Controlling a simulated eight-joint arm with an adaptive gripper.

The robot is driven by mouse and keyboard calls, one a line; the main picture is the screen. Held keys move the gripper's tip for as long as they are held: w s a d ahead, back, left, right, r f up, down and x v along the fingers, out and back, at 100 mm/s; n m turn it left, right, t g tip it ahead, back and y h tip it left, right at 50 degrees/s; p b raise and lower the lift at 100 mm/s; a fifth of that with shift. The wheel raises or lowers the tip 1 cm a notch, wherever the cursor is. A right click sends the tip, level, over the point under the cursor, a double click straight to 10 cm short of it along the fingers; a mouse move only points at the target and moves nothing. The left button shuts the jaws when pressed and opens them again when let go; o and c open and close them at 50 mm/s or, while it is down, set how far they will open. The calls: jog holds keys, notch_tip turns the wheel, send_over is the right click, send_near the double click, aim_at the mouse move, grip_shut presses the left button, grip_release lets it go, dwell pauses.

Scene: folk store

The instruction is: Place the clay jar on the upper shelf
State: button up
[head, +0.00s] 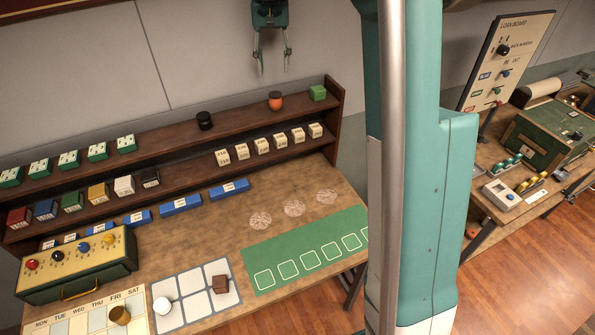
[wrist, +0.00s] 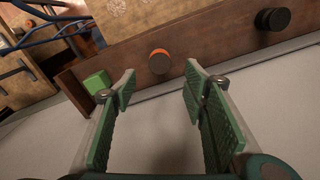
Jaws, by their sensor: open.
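An orange jar with a dark top, which looks like the clay jar (head: 275,101), stands upright on the upper shelf (head: 240,114) toward its right end. It also shows in the wrist view (wrist: 159,62), beyond the gap between my fingers. My gripper (head: 273,65) is open and empty, hanging with its fingers down above and behind the jar, near the wall. Nothing touches the jar.
A black jar (head: 204,120) stands left of the orange one, and a green block (head: 318,93) stands at the shelf's right end. Several white-topped boxes (head: 261,145) line the lower shelf. The upper shelf is clear between the black and orange jars.

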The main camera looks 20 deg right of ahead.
jog(key=s+a+r+n+t, duration=0.15)
jog(key=s+a, duration=0.25)
jog(key=s, duration=0.8)
jog(key=s+a+r+n+t, duration=0.1)
jog(key=s+a+r+t, duration=0.15)
jog(key=s, duration=0.95)
jog(key=s+a+f+t, duration=0.1)
jog(key=s+f, duration=0.3)
jog(key=s, duration=0.3)
jog(key=s+a+f+n+t, duration=0.1)
jog(key=s+f, duration=0.3)
jog(key=s, duration=0.4)
jog(key=s+a+f+n+t, duration=0.1)
jog(key=s+a+f, duration=0.2)
jog(key=s, duration=0.4)
jog(key=shift+s+f, duration=0.3)
jog(key=shift+f, duration=0.5)
